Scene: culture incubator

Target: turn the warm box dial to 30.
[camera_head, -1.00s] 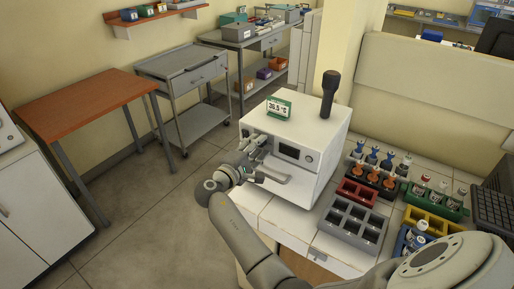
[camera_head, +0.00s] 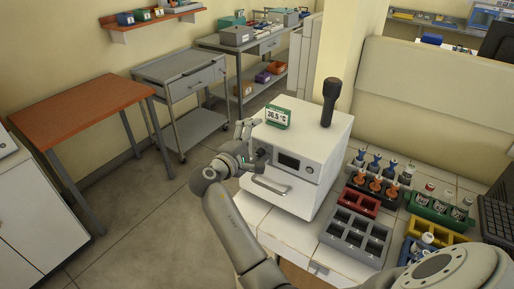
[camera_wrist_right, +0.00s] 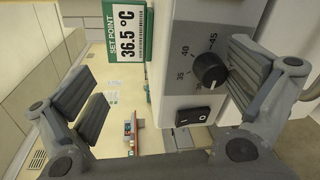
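The warm box (camera_head: 305,146) is a white cabinet on the bench with a dark display and a front handle. Its black round dial (camera_wrist_right: 209,71) shows in the right wrist view, with the marks 35, 40 and 45 around it. My right gripper (camera_wrist_right: 163,90) is open. The dial lies between its fingers in that view, much closer to the right-hand finger; I cannot tell whether they touch. In the head view the right gripper (camera_head: 246,142) is at the box's front left edge and hides the dial. My left gripper is out of view.
A sign (camera_head: 278,115) reading 36.5 °C and a black upright object (camera_head: 331,101) stand on the box. A rocker switch (camera_wrist_right: 193,116) sits beside the dial. Racks with tubes (camera_head: 375,180) and a grey empty rack (camera_head: 357,234) crowd the bench right. Floor left is clear.

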